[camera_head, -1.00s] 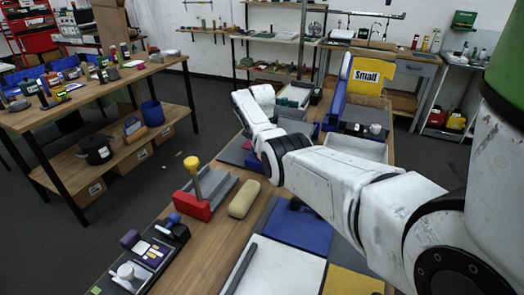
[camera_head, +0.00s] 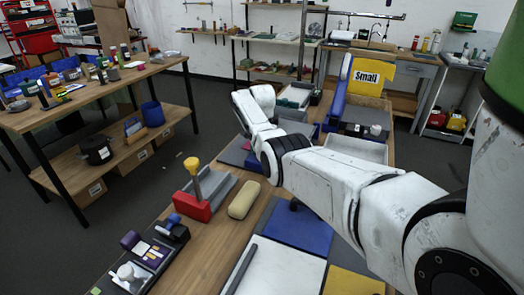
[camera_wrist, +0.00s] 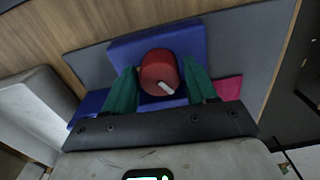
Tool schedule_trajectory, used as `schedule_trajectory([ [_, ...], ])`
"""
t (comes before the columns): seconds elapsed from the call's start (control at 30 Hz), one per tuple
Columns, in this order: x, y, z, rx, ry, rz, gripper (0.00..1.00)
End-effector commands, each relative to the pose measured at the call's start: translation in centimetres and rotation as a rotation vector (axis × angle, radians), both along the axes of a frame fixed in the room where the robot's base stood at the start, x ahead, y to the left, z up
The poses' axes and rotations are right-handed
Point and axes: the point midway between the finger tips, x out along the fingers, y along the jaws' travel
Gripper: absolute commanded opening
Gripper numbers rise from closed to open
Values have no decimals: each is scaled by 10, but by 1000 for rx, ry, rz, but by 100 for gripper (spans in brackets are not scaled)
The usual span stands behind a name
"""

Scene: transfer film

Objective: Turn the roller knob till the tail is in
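The roller knob (camera_wrist: 159,72) is a red round knob with a white mark, in the middle of the wrist view. It sits in front of a blue block (camera_wrist: 196,37). My gripper (camera_wrist: 160,76) has one green finger on each side of the knob, very close to it; I cannot tell whether both touch. The white mark points to the lower right. A magenta flat piece (camera_wrist: 229,89) shows beside the right finger; I cannot tell if it is the tail. In the head view, my arm hides the gripper and the knob.
A red block with a yellow-topped handle (camera_head: 195,208), a tan rounded bar (camera_head: 244,199) and a blue mat (camera_head: 299,228) lie on the near workbench. A yellow bin marked "Small" (camera_head: 370,76) stands at its far end. Another wooden bench (camera_head: 90,92) is across the aisle.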

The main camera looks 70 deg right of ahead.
Motion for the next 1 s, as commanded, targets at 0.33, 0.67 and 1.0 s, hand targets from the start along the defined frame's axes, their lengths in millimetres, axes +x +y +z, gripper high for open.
schedule_trajectory([
  [0.33,1,0,27,-2,-4,0,57],
  [0.67,1,0,87,-2,-2,0,57],
  [1.0,0,0,108,0,0,0,57],
])
